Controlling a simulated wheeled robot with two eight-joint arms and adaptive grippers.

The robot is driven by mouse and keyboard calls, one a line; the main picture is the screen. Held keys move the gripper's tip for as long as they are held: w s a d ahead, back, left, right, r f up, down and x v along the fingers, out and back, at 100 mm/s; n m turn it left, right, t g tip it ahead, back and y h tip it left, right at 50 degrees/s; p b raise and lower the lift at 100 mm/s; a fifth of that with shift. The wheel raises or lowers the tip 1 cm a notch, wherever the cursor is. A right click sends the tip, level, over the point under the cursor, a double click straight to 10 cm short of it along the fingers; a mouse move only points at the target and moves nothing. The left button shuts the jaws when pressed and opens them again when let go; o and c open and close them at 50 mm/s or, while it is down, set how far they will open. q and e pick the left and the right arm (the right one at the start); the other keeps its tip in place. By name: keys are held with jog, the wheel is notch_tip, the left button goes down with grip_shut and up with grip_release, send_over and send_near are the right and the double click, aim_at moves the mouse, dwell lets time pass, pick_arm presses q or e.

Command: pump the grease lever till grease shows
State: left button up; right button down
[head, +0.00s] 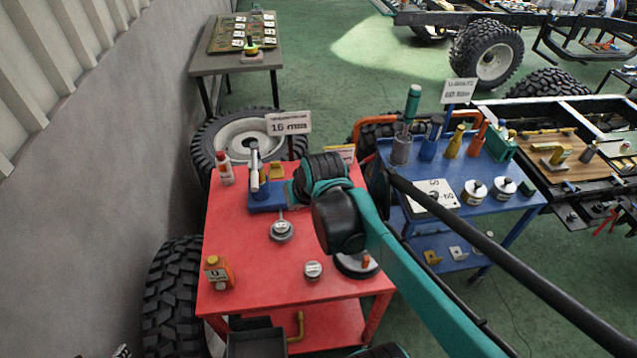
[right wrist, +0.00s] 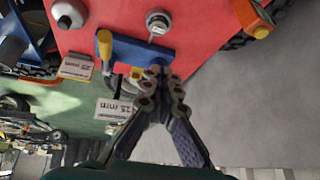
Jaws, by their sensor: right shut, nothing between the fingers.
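A blue base (head: 266,199), apparently the grease pump, sits on the red table and also shows in the right wrist view (right wrist: 145,50). In that view a yellow handle (right wrist: 103,43) stands at its left end; I cannot tell if it is the lever. A silver and black upright part (head: 254,172) is at the base's left in the head view. A round grey fitting (head: 281,231) lies in front. My right gripper (right wrist: 166,72) is shut and empty over the base's other end; contact is unclear. My arm hides the base's right part in the head view. My left gripper is out of view.
A sign (head: 289,123) stands behind. A blue cart (head: 470,205) with tools is to the right. The table's front middle is clear.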

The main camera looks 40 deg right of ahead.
pick_arm(q)
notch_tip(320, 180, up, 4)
jog(key=p, duration=0.3)
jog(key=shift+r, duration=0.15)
pick_arm(e)
jog(key=w+d+r+m, duration=0.2)
jog(key=d+r+m, duration=0.1)
jog(key=d, duration=1)
jog(key=shift+d+g, duration=0.4)
jog(key=shift+w, duration=0.1)
jog(key=b+x, duration=0.1)
jog(key=x, duration=0.3)
jog(key=b+x, duration=0.1)
jog(key=x, duration=0.3)
jog(key=s+b+x, duration=0.1)
jog(key=x, duration=0.3)
jog(key=shift+s+a+f, duration=0.1)
jog(key=shift+a+f, duration=0.2)
jog(key=shift+f, duration=0.1)
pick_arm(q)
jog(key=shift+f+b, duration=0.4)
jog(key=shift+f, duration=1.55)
pick_arm(e)
jog(key=shift+s+a+f, duration=0.15)
jog(key=shift+a+f, duration=0.15)
jog(key=shift+f, duration=0.3)
